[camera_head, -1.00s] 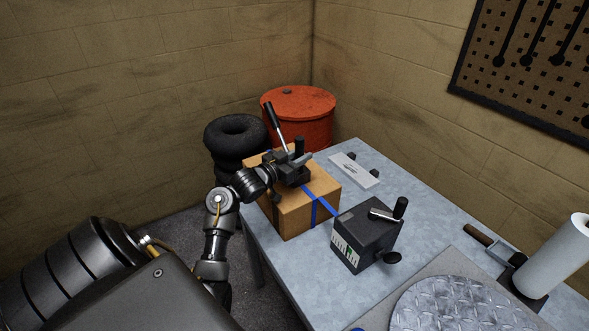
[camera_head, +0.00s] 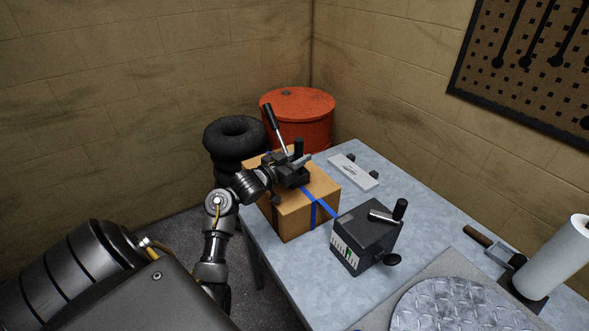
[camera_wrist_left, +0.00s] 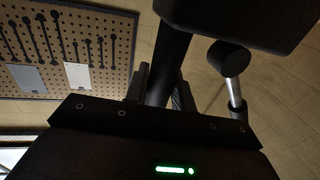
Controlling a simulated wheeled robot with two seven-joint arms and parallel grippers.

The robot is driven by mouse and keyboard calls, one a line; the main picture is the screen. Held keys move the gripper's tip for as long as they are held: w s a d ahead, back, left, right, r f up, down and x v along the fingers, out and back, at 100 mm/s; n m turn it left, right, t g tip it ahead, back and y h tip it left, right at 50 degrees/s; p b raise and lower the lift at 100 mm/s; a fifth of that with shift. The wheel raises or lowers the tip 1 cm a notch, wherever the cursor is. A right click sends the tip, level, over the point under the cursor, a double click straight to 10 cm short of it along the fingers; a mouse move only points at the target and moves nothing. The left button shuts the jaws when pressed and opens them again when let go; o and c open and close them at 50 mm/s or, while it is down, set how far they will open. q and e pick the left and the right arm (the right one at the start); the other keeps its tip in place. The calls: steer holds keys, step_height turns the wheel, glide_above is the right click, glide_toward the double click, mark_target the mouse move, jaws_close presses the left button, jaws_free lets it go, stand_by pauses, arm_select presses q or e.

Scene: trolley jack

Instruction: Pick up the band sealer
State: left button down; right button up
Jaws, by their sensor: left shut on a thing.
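The band sealer (camera_head: 292,177) is a dark tool with a long black-gripped lever (camera_head: 274,125) and an upright black knob. It is at the top of a cardboard box (camera_head: 296,219) with a blue strap (camera_head: 314,212). I cannot tell whether it touches the box. My left gripper (camera_head: 284,163) is shut on the band sealer, coming from the left. In the left wrist view a dark upright post of the sealer (camera_wrist_left: 168,65) stands between the fingers, and a silver rod with a black knob (camera_wrist_left: 231,62) shows to the right. My right gripper is not in view.
A dark crank-handled box (camera_head: 366,237) stands on the grey table (camera_head: 430,221), right of the cardboard box. A white plate (camera_head: 352,172) lies behind. A paper roll (camera_head: 552,258) and a round metal plate (camera_head: 455,305) are at right. A red drum (camera_head: 297,108) and tyres (camera_head: 236,134) stand behind.

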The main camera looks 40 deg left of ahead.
arm_select(q)
steer(key=shift+a+r, duration=0.1)
steer(key=shift+r, duration=0.25)
steer(key=shift+r+b, duration=0.3)
steer(key=shift+r, duration=0.2)
steer(key=s+a+r+b, duration=0.1)
steer(key=s+a+r, duration=0.4)
steer(key=s+r, duration=0.6)
steer(key=shift+s+a+r, duration=0.15)
steer(key=shift+s+r, duration=0.15)
steer(key=shift+s, duration=0.65)
